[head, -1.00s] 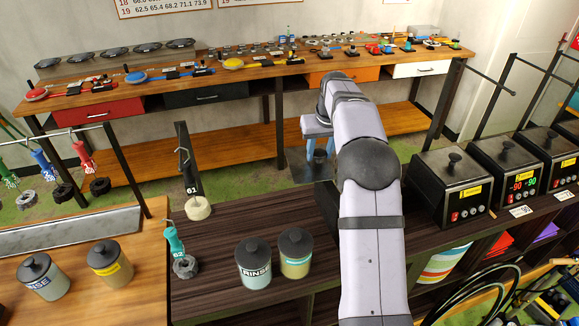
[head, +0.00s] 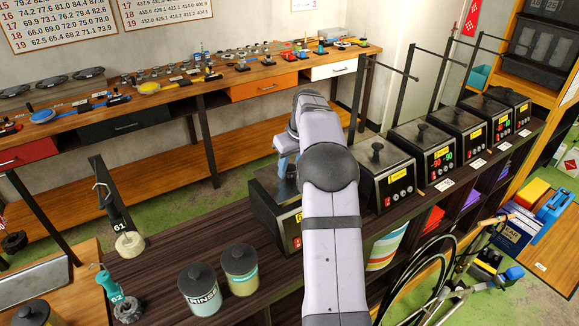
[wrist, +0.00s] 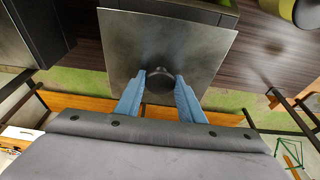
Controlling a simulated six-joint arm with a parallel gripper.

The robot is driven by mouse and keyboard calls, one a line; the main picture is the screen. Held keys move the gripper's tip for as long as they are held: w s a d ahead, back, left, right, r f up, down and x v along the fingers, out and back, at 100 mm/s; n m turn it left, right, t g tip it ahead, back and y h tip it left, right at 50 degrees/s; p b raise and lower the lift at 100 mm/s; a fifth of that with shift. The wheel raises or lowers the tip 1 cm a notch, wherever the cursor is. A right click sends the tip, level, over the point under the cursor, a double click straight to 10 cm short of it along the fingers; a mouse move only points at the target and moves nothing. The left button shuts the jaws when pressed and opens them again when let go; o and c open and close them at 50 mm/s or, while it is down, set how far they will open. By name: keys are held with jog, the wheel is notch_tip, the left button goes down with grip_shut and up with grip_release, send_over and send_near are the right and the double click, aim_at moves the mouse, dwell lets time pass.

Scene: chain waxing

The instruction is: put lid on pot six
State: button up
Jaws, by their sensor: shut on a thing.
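My gripper (head: 285,150) is shut on the black knob (wrist: 160,77) of a square grey metal lid (wrist: 172,32). In the wrist view, the blue fingers grip the knob from both sides and the lid looks flat. In the head view, my gripper is over the nearest dark pot (head: 268,216) at the left end of the pot row. My arm hides much of this pot and the lid. I cannot tell whether the lid touches the pot.
Several lidded pots, the closest of them a black pot (head: 388,178), run back to the right. A RINSE jar (head: 201,293) and a striped jar (head: 240,271) stand left of my arm.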

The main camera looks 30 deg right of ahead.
aim_at(292, 169)
jog(key=shift+f+b, duration=0.95)
jog(key=shift+f, duration=0.5)
jog(key=o, duration=1.3)
jog(key=shift+c, duration=0.2)
jog(key=shift+b+v, duration=1.2)
jog(key=shift+v, duration=2.45)
